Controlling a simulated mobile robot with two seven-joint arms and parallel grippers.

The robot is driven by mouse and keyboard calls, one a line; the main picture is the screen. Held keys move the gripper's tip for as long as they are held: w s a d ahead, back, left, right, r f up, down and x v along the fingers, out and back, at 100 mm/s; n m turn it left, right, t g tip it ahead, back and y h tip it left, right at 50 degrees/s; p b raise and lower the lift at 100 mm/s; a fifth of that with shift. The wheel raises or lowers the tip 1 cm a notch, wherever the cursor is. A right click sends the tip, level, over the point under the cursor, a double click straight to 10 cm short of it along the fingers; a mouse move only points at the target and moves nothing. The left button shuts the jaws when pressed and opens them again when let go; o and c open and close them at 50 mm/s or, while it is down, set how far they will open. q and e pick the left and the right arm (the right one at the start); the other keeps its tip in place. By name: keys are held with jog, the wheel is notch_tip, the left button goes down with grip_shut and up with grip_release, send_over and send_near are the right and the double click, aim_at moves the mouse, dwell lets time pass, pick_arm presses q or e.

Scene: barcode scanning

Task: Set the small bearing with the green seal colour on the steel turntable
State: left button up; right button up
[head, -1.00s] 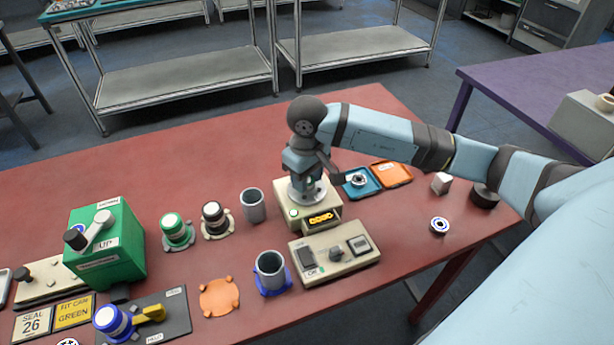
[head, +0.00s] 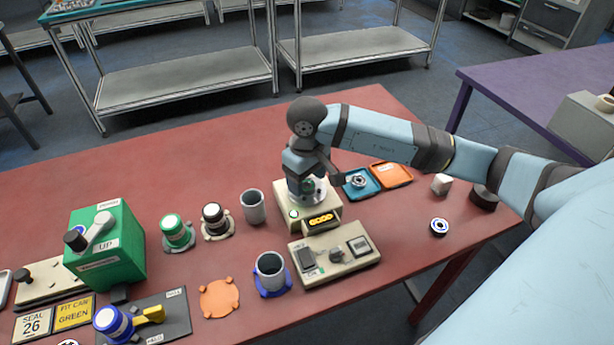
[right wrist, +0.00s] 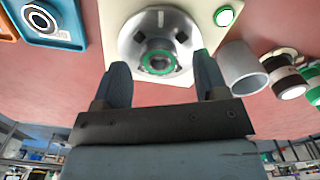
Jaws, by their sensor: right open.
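The steel turntable (right wrist: 130,45) is a round metal disc on a cream box (head: 322,222). The small bearing with a green seal (right wrist: 159,62) sits at the middle of the disc in the right wrist view. My right gripper (right wrist: 161,60) is open, with one finger on each side of the bearing and a visible gap to it. In the head view my right gripper (head: 308,193) is low over the turntable and hides most of it and the bearing. My left gripper is not in view.
A blue tray (head: 348,190) holding a bearing and an orange tray (head: 391,174) lie right of the turntable box. A loose bearing (head: 439,226) lies further right. A switch box (head: 334,255) stands in front. Grey cups and a green press (head: 105,245) are left.

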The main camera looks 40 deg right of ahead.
aim_at(307, 186)
notch_tip(307, 186, up, 12)
jog(key=shift+b, duration=0.3)
dwell(0.5)
